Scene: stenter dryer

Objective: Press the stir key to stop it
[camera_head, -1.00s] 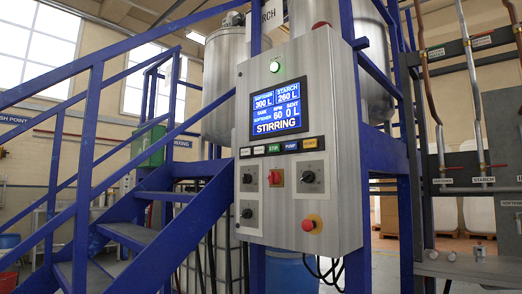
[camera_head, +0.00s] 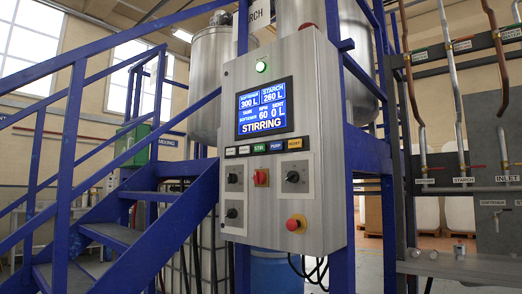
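The grey control panel (camera_head: 325,160) hangs on the blue frame in the middle of the head view. Its screen (camera_head: 265,108) reads STIRRING, with 60 under RPM. Below the screen is a row of small keys. The green stir key (camera_head: 259,148) is in the middle of that row, between dark or white keys on its left and a blue and an orange key on its right. Nothing covers it. Neither of my grippers is in view.
Below the keys are a red switch (camera_head: 261,177), black knobs (camera_head: 292,177) and a red emergency button (camera_head: 296,223). Blue stairs with railings (camera_head: 150,215) stand at the left. Pipes and a grey rack (camera_head: 455,215) stand at the right.

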